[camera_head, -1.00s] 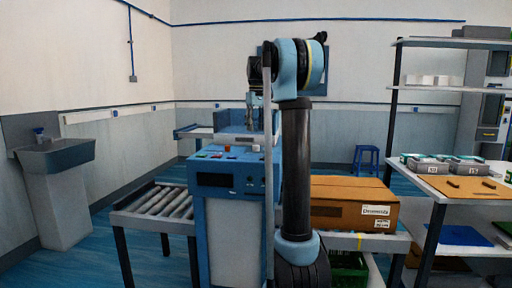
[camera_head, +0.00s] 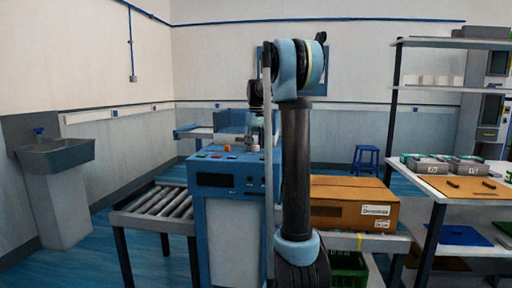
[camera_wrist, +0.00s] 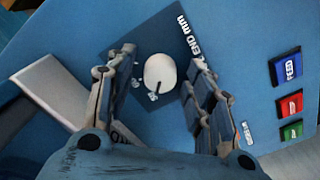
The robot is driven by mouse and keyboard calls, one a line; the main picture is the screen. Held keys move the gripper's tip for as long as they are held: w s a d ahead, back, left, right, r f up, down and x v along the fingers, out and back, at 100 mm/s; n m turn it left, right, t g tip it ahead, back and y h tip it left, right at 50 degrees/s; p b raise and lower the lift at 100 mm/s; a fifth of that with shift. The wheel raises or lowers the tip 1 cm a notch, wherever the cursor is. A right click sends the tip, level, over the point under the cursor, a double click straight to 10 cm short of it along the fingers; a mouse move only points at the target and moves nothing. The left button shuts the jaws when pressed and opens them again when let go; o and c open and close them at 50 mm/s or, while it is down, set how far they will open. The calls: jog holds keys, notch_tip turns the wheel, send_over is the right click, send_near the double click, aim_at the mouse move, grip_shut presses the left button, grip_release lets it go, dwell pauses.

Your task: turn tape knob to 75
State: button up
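The knob (camera_wrist: 160,73) is round and white, on a dark label panel (camera_wrist: 120,32) of the blue machine. The printing partly reads "END MM", with small scale numbers near the rim, one looking like 50. My gripper (camera_wrist: 162,58) is open, one finger on each side of the knob, with visible gaps between fingers and knob. In the head view my gripper (camera_head: 254,138) is low over the right part of the machine's top (camera_head: 228,155) and hides the knob there.
Blue FEED (camera_wrist: 286,68), red (camera_wrist: 289,104) and green (camera_wrist: 291,131) buttons lie right of the right finger. A roller conveyor (camera_head: 160,203) is at the left, a cardboard box (camera_head: 345,200) at the right.

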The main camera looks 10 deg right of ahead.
jog(key=c, duration=1)
jog(key=shift+o, duration=0.2)
jog(key=shift+m, duration=0.4)
jog(key=m, duration=0.8)
jog(key=shift+m, duration=0.3)
jog(key=m, duration=0.4)
jog(key=shift+m, duration=2.2)
jog(key=o, duration=1.1)
jog(key=shift+c, duration=0.2)
